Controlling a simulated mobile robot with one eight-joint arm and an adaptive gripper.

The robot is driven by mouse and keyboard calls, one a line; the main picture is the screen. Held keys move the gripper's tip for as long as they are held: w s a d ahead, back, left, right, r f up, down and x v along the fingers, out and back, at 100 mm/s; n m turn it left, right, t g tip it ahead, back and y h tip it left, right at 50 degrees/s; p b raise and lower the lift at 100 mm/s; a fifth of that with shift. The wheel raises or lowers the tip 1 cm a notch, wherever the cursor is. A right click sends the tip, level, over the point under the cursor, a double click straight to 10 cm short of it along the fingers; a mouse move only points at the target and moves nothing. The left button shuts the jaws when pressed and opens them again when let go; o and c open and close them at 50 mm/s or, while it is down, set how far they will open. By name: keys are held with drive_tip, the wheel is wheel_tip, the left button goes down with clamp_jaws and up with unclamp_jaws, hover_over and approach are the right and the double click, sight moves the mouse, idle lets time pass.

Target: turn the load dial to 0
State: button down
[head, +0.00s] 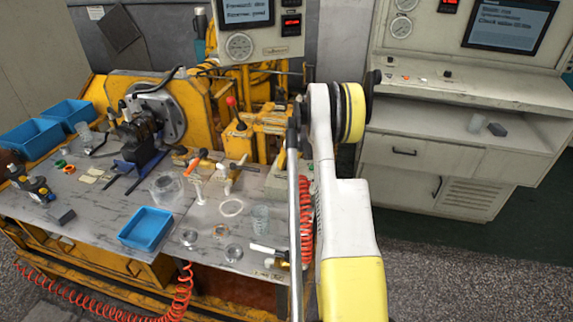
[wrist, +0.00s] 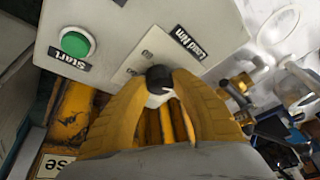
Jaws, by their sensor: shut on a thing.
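The load dial (wrist: 157,73) is a small black knob on a light grey control box (wrist: 150,25) in the wrist view. A black label reading "Load Nm" (wrist: 189,43) is beside it. Small marks are printed on the plate around the dial, but I cannot read its setting. My gripper (wrist: 160,85) has two yellow fingers closed around the dial, with their tips at its sides. In the head view my arm reaches over the workbench, and the gripper and dial are hidden behind it.
A green Start button (wrist: 76,42) is on the same box, left of the dial. In the head view the workbench (head: 90,225) holds a blue tray (head: 146,229) and several small parts. A grey console cabinet (head: 440,150) stands at the right.

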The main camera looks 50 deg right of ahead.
drive_tip(key=shift+n+y, duration=0.4)
drive_tip(key=shift+n, duration=0.7)
drive_tip(key=c, duration=1)
unclamp_jaws()
drive_tip(key=shift+f, duration=0.1)
drive_tip(key=v, duration=1.2)
drive_tip(key=shift+w, duration=0.1)
